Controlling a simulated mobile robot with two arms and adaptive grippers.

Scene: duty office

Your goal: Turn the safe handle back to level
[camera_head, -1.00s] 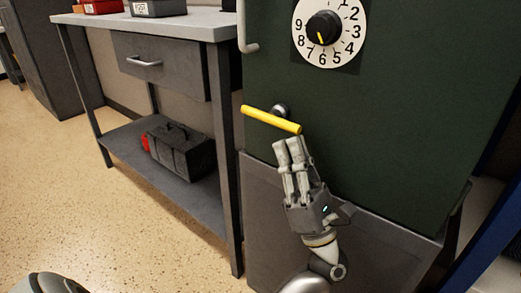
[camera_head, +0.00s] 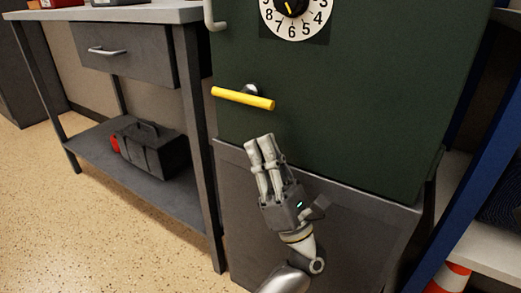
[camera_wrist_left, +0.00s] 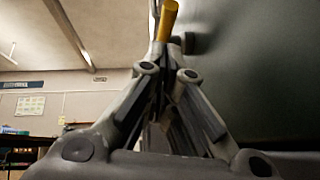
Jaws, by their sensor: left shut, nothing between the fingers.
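The safe handle (camera_head: 243,98) is a yellow bar on a dark hub on the green safe door (camera_head: 340,110). In the head view it slopes slightly, its right end a little lower than its left. My left gripper (camera_head: 260,140) is shut and empty, pointing up just below the handle's right end, with a visible gap between them. In the left wrist view the handle's yellow end (camera_wrist_left: 168,18) shows beyond the closed fingertips (camera_wrist_left: 160,72), with the hub behind it to the right. My right gripper is not in view.
A white numbered dial (camera_head: 296,14) sits above the handle. A grey workbench (camera_head: 140,15) with a drawer stands on the left, a black toolbox (camera_head: 150,148) on its lower shelf. On the right are a blue shelf frame (camera_head: 475,150) and an orange-and-white cone (camera_head: 448,278).

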